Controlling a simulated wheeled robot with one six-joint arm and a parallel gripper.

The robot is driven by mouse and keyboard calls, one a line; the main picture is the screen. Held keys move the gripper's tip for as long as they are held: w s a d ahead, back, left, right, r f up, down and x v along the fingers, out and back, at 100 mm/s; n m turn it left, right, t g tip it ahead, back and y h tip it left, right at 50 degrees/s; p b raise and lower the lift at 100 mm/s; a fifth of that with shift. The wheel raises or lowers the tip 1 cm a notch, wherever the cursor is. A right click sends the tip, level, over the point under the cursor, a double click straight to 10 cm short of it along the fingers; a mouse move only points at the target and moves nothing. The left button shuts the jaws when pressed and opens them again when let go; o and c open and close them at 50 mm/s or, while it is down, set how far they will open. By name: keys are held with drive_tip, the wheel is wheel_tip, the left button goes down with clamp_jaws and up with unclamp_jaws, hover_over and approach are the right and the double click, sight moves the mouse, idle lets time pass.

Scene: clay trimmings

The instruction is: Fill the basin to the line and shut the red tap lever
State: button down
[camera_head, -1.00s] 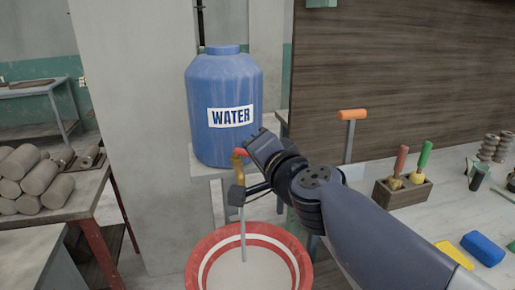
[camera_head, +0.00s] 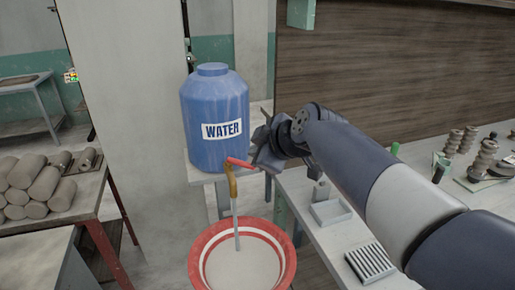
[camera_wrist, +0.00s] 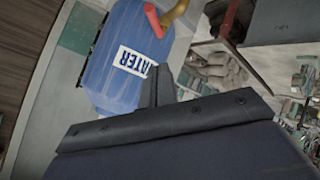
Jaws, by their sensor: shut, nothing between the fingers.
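A blue barrel labelled WATER (camera_head: 213,115) stands on a ledge. Its brass tap (camera_head: 232,182) has a red lever (camera_head: 240,163) pointing right. A thin pale stream (camera_head: 237,225) runs from the spout into the red-and-white basin (camera_head: 281,275) below. The basin's contents look pale; I cannot make out the level against a line. My gripper (camera_head: 262,146) is to the right of the lever, apparently apart from it. In the wrist view the shut fingers (camera_wrist: 157,87) show in front of the barrel (camera_wrist: 118,60), with the red lever (camera_wrist: 153,20) beyond them.
A worktable on the right holds a small grey tray (camera_head: 330,212), a ribbed block (camera_head: 370,263) and stacked spools (camera_head: 487,155). Clay rolls (camera_head: 35,185) lie on a table at the left. A wooden panel (camera_head: 400,70) stands behind my arm.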

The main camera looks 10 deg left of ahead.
sight(242, 162)
drive_tip(key=x, duration=0.3)
drive_tip(key=d+p+x, duration=0.1)
drive_tip(key=x, duration=0.2)
drive_tip(key=f+x, duration=0.1)
drive_tip(key=x, duration=0.2)
drive_tip(key=shift+w+d+f+p, duration=0.1)
drive_tip(key=shift+w+f+p, duration=0.05)
drive_tip(key=shift+w+p, duration=0.15)
drive_tip(key=shift+w+d+f, duration=0.1)
drive_tip(key=shift+w+f, duration=0.2)
drive_tip(key=shift+f, duration=0.25)
